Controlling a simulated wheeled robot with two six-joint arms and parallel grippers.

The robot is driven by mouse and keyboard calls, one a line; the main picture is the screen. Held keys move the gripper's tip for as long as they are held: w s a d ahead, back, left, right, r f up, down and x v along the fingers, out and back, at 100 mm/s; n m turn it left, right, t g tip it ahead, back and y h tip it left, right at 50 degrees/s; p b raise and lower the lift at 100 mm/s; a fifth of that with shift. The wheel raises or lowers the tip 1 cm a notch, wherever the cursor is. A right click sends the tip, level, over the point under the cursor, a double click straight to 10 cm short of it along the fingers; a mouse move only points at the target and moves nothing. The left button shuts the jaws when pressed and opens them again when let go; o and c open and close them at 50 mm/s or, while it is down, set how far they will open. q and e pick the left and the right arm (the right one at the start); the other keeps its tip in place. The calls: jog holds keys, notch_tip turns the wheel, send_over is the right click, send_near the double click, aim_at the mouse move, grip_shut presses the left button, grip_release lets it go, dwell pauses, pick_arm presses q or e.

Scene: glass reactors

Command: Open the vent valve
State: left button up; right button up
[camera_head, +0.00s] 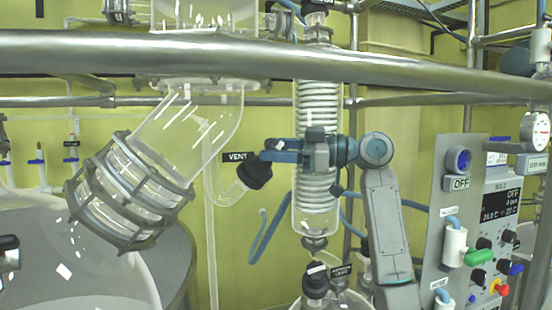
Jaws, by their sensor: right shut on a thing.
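The vent valve (255,175) is a black knob on a curved glass side tube, left of the coiled glass condenser, in the head view. A black "VENT" label (237,156) sits just left of it. My right gripper (268,154) reaches in from the right, across the front of the condenser. Its blue-grey fingers are shut on the vent valve at the knob's upper part and hide some of it. I cannot tell from the knob how far the valve is turned. My left gripper does not show.
The coiled condenser (316,120) stands behind my right gripper. A thick metal rail (420,68) crosses the upper view. A wide angled glass neck with a metal clamp frame (130,195) is at the left. A control panel (490,235) with knobs stands at the right.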

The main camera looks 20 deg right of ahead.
jog(key=shift+n+g, duration=2)
jog(key=shift+n, duration=0.7)
jog(key=o, duration=1)
jog(key=shift+d, duration=0.1)
